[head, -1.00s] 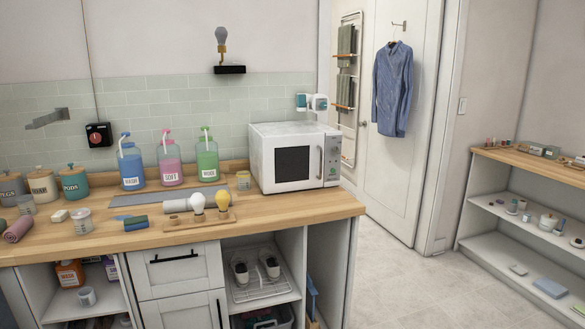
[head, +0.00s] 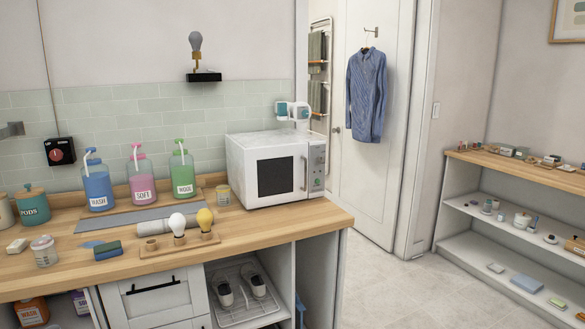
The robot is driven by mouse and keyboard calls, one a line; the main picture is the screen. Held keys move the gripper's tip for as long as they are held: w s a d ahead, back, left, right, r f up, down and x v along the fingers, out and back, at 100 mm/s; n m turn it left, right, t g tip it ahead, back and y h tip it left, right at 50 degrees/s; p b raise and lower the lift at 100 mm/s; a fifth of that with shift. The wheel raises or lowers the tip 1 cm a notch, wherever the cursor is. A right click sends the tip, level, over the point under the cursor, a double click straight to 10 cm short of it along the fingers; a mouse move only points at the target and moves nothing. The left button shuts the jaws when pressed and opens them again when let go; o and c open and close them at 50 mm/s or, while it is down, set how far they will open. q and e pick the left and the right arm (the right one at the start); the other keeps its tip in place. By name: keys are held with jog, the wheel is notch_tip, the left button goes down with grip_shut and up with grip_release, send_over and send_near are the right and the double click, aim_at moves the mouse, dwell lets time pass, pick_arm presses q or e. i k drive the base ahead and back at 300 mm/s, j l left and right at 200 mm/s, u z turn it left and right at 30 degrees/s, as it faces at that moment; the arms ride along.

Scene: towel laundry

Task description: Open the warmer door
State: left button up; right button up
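The warmer (head: 268,165) is a white microwave-like box at the right end of the wooden counter. Its door (head: 275,177) has a dark window and looks shut. A vertical handle (head: 305,174) runs down the door's right side, next to a control panel (head: 317,165). Neither of my grippers shows in the head view, so I cannot see whether they are open or shut.
The wooden counter (head: 262,235) holds blue, pink and green pump bottles (head: 183,172) left of the warmer. Bulbs on a wooden holder (head: 180,245) stand in front. Open floor (head: 372,285) lies right of the counter, before a low shelf (head: 480,240).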

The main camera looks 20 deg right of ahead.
aim_at(274, 174)
jog(key=i, duration=1)
jog(key=i+l, duration=0.2)
jog(key=l, duration=0.15)
jog(key=i+l, duration=0.15)
jog(key=l, duration=0.15)
jog(key=i+l, duration=0.2)
jog(key=l, duration=0.15)
jog(key=k+l, duration=0.1)
jog(key=l, duration=0.5)
jog(key=k+l, duration=0.1)
jog(key=l, duration=0.45)
jog(key=k+l, duration=0.1)
jog(key=l, duration=0.5)
